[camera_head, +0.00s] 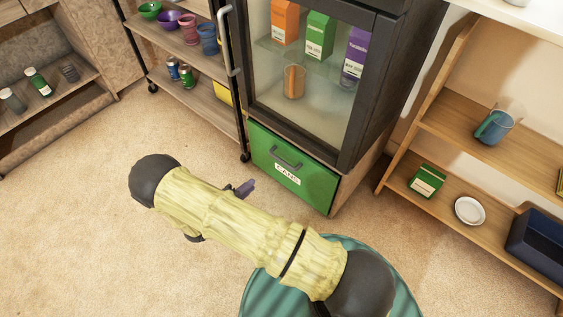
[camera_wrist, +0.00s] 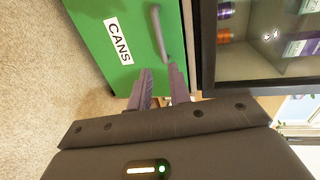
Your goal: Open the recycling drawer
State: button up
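The green drawer (camera_head: 293,173), labelled CANS, sits shut at the bottom of the dark cabinet. Its grey bar handle (camera_head: 286,158) is above the label. In the wrist view, the green front (camera_wrist: 100,18) appears turned, with the handle (camera_wrist: 159,33) close beyond my fingers. My gripper (camera_wrist: 160,82) has its two purple-grey fingers apart with a gap between them, near the handle's lower end and not visibly around it. In the head view, my arm hides most of the gripper; one purple finger (camera_head: 244,188) shows left of the drawer, apart from it.
A glass door (camera_head: 305,85) with a long handle (camera_head: 226,40) is above the drawer. A wheeled shelf with bowls and cans (camera_head: 187,45) stands left. A wooden shelf (camera_head: 470,145) stands right. Carpet (camera_head: 80,220) before the drawer is clear apart from my body.

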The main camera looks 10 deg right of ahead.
aim_at(281, 160)
jog(key=b+x, duration=0.7)
jog(key=x, duration=1)
jog(key=shift+w+d, duration=0.15)
grip_shut()
